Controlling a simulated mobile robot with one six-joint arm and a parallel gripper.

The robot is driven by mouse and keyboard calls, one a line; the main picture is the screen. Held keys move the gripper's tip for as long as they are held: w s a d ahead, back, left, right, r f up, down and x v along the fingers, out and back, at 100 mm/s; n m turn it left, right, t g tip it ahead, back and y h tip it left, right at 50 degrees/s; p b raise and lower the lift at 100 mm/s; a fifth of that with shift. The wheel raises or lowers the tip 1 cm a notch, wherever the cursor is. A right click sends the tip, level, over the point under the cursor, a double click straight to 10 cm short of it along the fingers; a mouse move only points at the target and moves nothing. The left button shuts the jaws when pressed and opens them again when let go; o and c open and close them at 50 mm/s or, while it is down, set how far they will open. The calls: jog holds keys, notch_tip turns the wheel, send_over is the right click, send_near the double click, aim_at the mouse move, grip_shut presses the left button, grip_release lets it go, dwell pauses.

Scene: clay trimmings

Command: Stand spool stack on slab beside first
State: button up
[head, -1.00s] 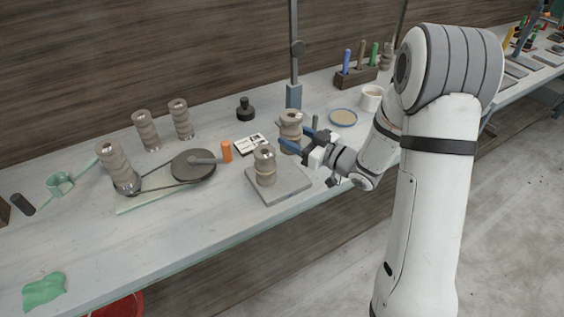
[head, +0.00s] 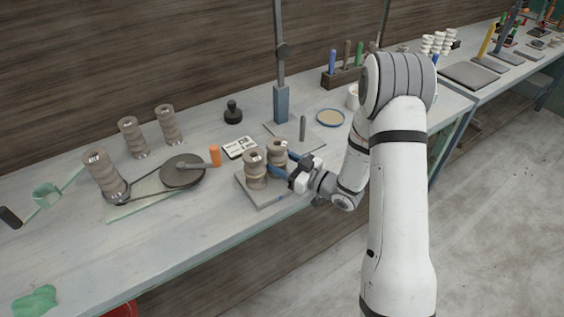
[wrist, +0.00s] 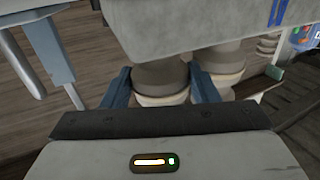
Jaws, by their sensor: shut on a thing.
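The grey slab (head: 263,198) lies near the bench's front edge. One brown spool stack (head: 254,172) stands upright on its left part. My gripper (head: 284,164) is shut on a second spool stack (head: 279,151), which is upright just right of the first, over the slab. Its base is partly hidden by a blue finger, so I cannot tell whether it touches the slab. In the wrist view, the blue fingers (wrist: 161,88) are on either side of the held stack (wrist: 160,78), and the other stack (wrist: 222,75) shows close behind the right finger.
A bare upright pin (head: 303,128) and a tall post (head: 281,100) stand behind the slab. More spool stacks (head: 132,138) stand at the back left. The front left bench is mostly clear.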

jog(key=shift+f, duration=0.1)
jog(key=o, duration=0.9)
jog(key=shift+c, duration=0.2)
jog(key=shift+r, duration=0.2)
jog(key=b+v, duration=0.2)
jog(key=v, duration=0.9)
jog(key=w+d+r+m+t+h, duration=0.1)
jog(key=w+d+r+m+h, duration=0.15)
jog(key=w+d+h, duration=0.5)
jog(key=s+d+r+m+g+h, duration=0.1)
jog(key=s+d+r+m+h, duration=0.2)
jog(key=s+r+h, duration=0.3)
jog(key=s+a+r+m+g, duration=0.1)
jog(key=s+r+m+g, duration=0.1)
jog(key=s, duration=0.9)
jog(key=s+a+r+m+g+h, duration=0.1)
jog(key=s+g, duration=0.4)
jog(key=s, duration=0.6)
jog(key=a+r+m, duration=0.1)
jog(key=m, duration=0.1)
jog(key=shift+a+m, duration=0.25)
jog(key=shift+m, duration=0.1)
